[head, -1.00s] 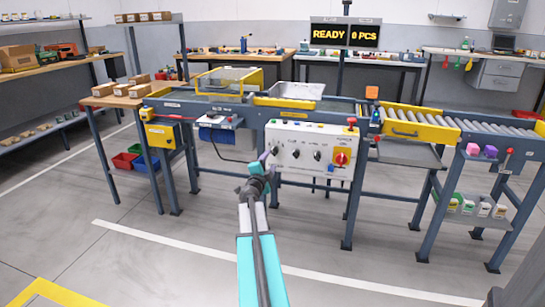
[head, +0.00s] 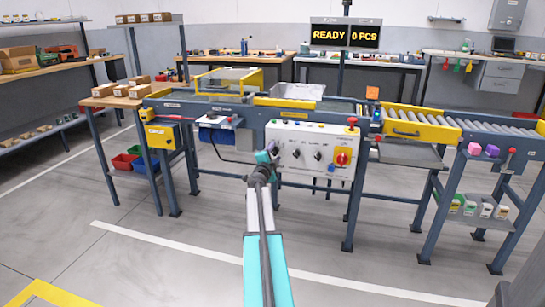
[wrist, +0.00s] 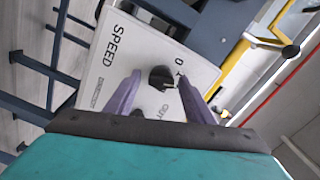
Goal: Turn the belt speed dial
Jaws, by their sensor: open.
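The belt speed dial is a black knob (wrist: 161,78) on a white panel face printed SPEED, seen in the wrist view. My gripper (wrist: 158,80) is open, with one purple finger on each side of the knob. I cannot tell whether the fingers touch it. In the head view my gripper (head: 269,153) is at the left part of the white control panel (head: 305,173), by its leftmost dial, which it partly hides.
The panel also carries more black dials (head: 318,156) and a red rotary switch on yellow (head: 342,158) to the right. A conveyor (head: 420,122) runs behind. A display (head: 345,36) reads READY 0 PCS. The floor in front is clear.

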